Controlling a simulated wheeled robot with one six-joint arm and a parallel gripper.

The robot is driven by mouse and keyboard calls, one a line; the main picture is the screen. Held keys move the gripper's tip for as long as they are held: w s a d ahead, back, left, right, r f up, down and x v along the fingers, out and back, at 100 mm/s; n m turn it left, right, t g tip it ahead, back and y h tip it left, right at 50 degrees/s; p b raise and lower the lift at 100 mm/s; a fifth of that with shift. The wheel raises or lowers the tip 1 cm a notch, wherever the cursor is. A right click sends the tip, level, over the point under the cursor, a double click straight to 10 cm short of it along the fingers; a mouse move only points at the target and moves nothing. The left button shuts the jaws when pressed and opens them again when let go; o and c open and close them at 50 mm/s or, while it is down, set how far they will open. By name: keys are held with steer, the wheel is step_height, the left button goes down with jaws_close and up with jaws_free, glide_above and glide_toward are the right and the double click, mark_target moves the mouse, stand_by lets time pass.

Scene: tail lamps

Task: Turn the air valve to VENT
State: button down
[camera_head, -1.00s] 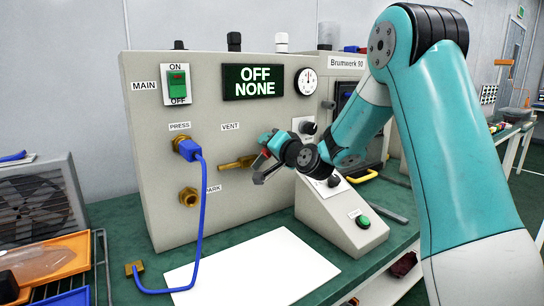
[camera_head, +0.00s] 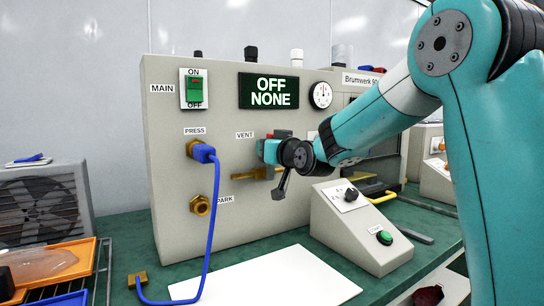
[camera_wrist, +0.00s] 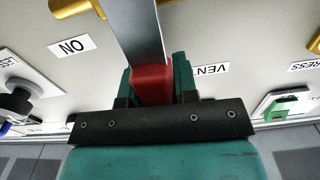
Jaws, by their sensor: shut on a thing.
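The air valve has a brass body (camera_head: 262,173) on the grey panel, partly hidden by my gripper in the head view. Its lever is a steel bar (camera_wrist: 143,30) with a red grip (camera_wrist: 152,86) at its end. My gripper (camera_head: 268,150) is shut on the red grip, which sits between the teal fingers in the wrist view. The lever stands roughly upright, between the VENT label (camera_head: 245,135) on the left and the ON label (camera_wrist: 72,46), seen upside down in the wrist view. The display (camera_head: 268,92) reads OFF NONE.
A blue hose (camera_head: 211,210) is plugged in at PRESS and hangs left of my gripper. A brass PARK port (camera_head: 200,205) is below it. A sloped control box (camera_head: 335,230) stands below right. A white sheet (camera_head: 270,275) lies on the green bench.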

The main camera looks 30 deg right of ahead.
steer(key=shift+a+n, duration=0.25)
steer(key=shift+n, duration=0.15)
steer(key=c, duration=0.9)
jaws_free()
steer(key=s, duration=0.5)
steer(key=s+b, duration=0.1)
steer(key=s, duration=0.5)
steer(key=s+b, duration=0.1)
steer(key=s, duration=0.5)
steer(key=shift+s+d, duration=0.25)
